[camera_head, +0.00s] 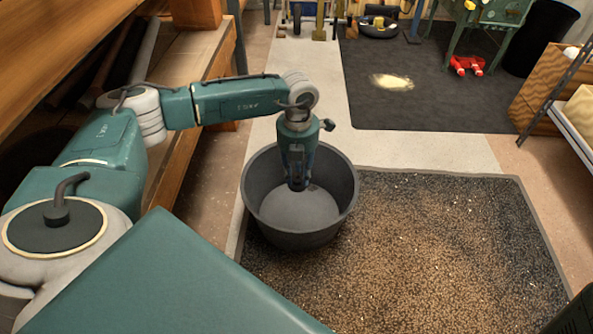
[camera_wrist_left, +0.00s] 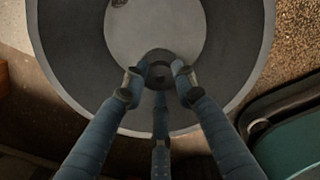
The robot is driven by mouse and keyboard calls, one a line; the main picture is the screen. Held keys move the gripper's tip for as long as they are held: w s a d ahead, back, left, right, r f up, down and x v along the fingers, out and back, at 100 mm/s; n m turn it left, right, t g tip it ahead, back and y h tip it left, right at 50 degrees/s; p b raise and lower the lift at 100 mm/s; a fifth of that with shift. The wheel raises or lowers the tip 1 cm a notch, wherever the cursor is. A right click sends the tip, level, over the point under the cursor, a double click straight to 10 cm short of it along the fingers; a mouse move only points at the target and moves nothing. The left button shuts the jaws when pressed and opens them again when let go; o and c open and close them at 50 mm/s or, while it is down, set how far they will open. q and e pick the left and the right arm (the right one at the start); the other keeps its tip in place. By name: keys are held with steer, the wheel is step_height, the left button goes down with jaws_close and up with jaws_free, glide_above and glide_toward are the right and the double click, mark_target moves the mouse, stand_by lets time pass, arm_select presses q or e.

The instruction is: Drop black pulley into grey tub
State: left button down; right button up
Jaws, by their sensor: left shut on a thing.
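The grey tub (camera_head: 262,211) stands on the floor at the left edge of the speckled mat. Its round rim also fills much of the left wrist view (camera_wrist_left: 62,62). My left gripper (camera_head: 298,184) points down inside the tub's outline in the head view. In the left wrist view its fingers (camera_wrist_left: 158,82) are shut on the black pulley (camera_wrist_left: 159,57), a small dark ring seen against the tub. The pulley's height above the tub floor is hard to tell. My right gripper is not in view.
The speckled mat (camera_head: 420,250) lies right of the tub. A wooden shelf (camera_head: 190,55) runs along the left, close to my left arm. A dark mat (camera_head: 430,90) with a pale spill (camera_head: 391,81) lies farther back. A green stand (camera_head: 490,15) and a black bin (camera_head: 538,35) are back right.

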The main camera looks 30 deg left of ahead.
arm_select(q)
steer(key=c, duration=1.3)
jaws_free()
steer(key=shift+r, duration=0.15)
step_height(320, 180, up, 12)
